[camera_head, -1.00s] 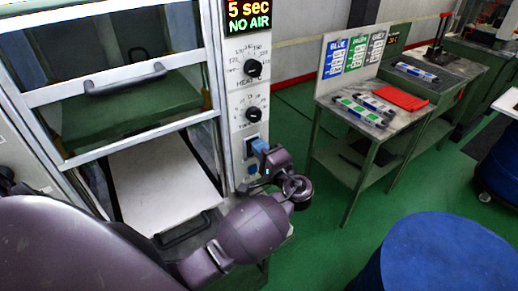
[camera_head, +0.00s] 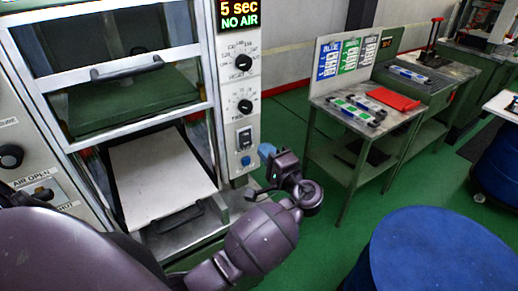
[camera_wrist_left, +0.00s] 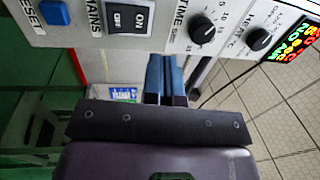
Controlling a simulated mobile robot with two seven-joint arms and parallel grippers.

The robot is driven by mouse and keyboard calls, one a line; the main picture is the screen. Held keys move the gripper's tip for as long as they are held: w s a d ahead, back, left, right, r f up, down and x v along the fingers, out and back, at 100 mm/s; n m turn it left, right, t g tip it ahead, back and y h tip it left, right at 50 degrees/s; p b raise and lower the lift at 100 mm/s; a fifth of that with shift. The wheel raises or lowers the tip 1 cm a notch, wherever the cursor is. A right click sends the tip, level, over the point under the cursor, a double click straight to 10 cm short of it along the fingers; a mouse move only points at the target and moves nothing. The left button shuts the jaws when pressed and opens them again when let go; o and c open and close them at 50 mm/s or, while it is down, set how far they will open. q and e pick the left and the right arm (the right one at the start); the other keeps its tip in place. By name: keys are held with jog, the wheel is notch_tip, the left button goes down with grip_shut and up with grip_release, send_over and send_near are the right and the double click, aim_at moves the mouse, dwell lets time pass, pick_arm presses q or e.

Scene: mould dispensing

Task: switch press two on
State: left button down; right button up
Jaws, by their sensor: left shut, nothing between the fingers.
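The press (camera_head: 154,77) stands at the left with a control panel on its right post. Its MAINS switch (camera_head: 245,138) is a dark rocker in the lower panel; in the left wrist view the switch (camera_wrist_left: 130,17) shows ON and OFF markings, its position hard to tell. The display (camera_head: 239,14) is lit and reads "5 sec" and "NO AIR". My left gripper (camera_head: 266,151) is shut and empty, just right of the panel and apart from the switch. Its blue fingers (camera_wrist_left: 165,75) lie together below the panel edge in the wrist view. My right gripper is out of view.
A blue RESET button (camera_wrist_left: 53,13) sits beside the switch, and the TIME knob (camera_wrist_left: 202,28) on its other side. A white plate (camera_head: 160,177) lies in the press's lower opening. A workbench (camera_head: 340,130) and a blue drum (camera_head: 445,250) stand to the right over green floor.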

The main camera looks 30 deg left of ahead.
pick_arm(q)
jog(key=d, duration=0.1)
jog(key=s+d, duration=0.1)
jog(key=d, duration=0.1)
jog(key=s+d, duration=0.1)
jog(key=d, duration=0.1)
jog(key=shift+s+d+r+b, duration=0.15)
jog(key=shift+d+r+b, duration=0.05)
jog(key=shift+r+b, duration=0.2)
jog(key=w+d+f+m+t+h, duration=0.35)
jog(key=w+t+h, duration=0.25)
jog(key=h, duration=0.2)
notch_tip(320, 180, down, 6)
jog(key=s+d+n+t+h, duration=0.1)
jog(key=d+n+h, duration=0.1)
jog(key=h, duration=0.5)
jog(key=s+a+f+n+g+h, duration=0.1)
jog(key=s+a+f+n, duration=0.1)
jog(key=s+a+f, duration=0.2)
jog(key=s+a+f+n+g+h, duration=0.1)
jog(key=s+a+f+n, duration=0.2)
jog(key=s+f, duration=0.8)
jog(key=s+a, duration=0.1)
jog(key=s, duration=0.7)
jog(key=shift+s+a+f+g+h, duration=0.25)
jog(key=shift+s+f+g+h, duration=0.05)
jog(key=shift+s+g+h, duration=0.1)
